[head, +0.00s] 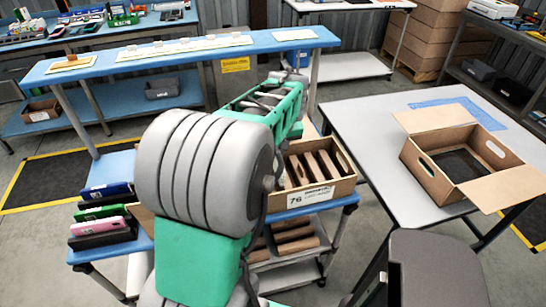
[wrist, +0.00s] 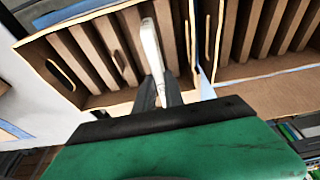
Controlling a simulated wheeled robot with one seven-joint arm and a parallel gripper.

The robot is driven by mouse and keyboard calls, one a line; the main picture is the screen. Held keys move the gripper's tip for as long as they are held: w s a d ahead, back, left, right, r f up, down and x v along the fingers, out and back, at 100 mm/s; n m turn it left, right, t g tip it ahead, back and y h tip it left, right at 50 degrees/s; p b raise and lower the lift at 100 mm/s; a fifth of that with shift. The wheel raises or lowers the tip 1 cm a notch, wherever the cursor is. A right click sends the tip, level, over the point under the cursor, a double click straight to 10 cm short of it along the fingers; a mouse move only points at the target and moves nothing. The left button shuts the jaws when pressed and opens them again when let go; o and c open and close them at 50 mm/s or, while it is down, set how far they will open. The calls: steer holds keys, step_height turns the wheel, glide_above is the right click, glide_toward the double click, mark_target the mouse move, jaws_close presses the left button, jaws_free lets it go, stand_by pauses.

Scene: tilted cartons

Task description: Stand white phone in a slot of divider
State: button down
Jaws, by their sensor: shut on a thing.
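The white phone (wrist: 150,48) is seen edge-on in the wrist view. My gripper (wrist: 157,92) is shut on its near end. The phone's far part overlaps the brown slotted divider (wrist: 75,52) in the left carton; I cannot tell how far into a slot it reaches. In the head view the divider (head: 325,163) stands in a carton labelled 76 on the blue cart, partly behind my arm. My gripper and the phone are hidden there.
A second slotted carton (wrist: 262,72) stands close on the right in the wrist view. Several phones, among them a pink one (head: 97,226), stand at the cart's left. An open carton (head: 420,168) sits on the grey table at right.

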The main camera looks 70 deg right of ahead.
mark_target(276, 169)
steer(key=shift+f+b, duration=2.4)
steer(key=shift+f, duration=1.1)
steer(key=shift+f, duration=0.25)
steer(key=c, duration=1.3)
jaws_free()
steer(key=shift+c, duration=0.2)
steer(key=v, duration=0.8)
steer(key=shift+f, duration=0.1)
